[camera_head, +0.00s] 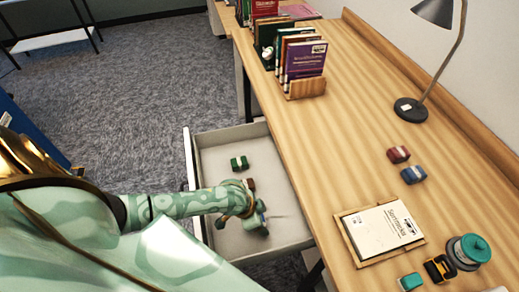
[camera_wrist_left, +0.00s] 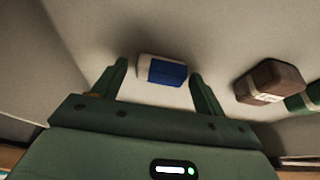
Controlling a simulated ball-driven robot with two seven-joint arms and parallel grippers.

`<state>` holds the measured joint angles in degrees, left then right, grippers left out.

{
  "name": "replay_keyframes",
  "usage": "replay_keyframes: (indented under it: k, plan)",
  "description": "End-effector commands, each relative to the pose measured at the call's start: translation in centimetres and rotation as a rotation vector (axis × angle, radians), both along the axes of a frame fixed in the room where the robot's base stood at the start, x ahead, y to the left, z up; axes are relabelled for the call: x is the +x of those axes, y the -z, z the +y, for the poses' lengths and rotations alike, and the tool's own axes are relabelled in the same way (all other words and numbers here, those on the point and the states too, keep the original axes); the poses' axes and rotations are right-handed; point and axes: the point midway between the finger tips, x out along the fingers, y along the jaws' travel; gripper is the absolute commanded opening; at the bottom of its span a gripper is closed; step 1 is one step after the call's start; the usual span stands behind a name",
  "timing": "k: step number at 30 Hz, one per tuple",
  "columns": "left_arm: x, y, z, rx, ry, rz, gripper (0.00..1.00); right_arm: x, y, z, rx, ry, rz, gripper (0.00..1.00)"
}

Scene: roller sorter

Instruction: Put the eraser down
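A blue eraser with a white end (camera_wrist_left: 165,71) is in the left wrist view, between and just beyond the fingertips of my left gripper (camera_wrist_left: 158,74). The fingers are apart, with a gap visible on each side of the eraser. In the head view my left gripper (camera_head: 256,217) is down inside the open drawer (camera_head: 217,143); it largely hides the blue eraser there. A brown block (camera_wrist_left: 270,82) and a green block (camera_wrist_left: 304,97) lie to the right in the wrist view. The green block also shows in the head view (camera_head: 240,162). My right gripper is out of view.
The wooden desk (camera_head: 345,130) borders the drawer on the right. On it are a red block (camera_head: 398,154), a blue block (camera_head: 413,174), a teal block (camera_head: 411,282), a notepad in a tray (camera_head: 383,229), a teal-topped jar (camera_head: 470,250) and a lamp (camera_head: 411,109).

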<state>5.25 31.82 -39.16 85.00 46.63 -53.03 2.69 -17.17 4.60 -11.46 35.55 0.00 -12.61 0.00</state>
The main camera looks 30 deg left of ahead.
Motion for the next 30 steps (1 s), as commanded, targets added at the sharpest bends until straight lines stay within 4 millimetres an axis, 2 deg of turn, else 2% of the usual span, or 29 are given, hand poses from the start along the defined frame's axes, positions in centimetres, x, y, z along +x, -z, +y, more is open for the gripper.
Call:
replay_keyframes:
  k: [7,10,14,21,25,30]
  plan:
    - [0.0,0.0,0.0,0.0,0.0,0.0,0.72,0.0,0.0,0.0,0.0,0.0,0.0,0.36]
    - [-0.1,-0.7,0.1,0.001,0.001,-0.001,0.72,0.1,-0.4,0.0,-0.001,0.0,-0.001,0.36]
    - [-0.7,-2.9,0.7,0.001,0.001,-0.002,0.72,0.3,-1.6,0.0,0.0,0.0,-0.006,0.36]
    - [-2.4,-8.3,2.1,0.002,0.002,-0.003,0.72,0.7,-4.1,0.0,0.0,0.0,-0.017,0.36]
    - [-3.1,-10.2,2.6,0.001,0.002,-0.001,0.72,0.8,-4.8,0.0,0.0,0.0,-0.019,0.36]
    - [-3.5,-11.3,3.0,-0.001,0.0,0.001,0.72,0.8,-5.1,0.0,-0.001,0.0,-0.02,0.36]
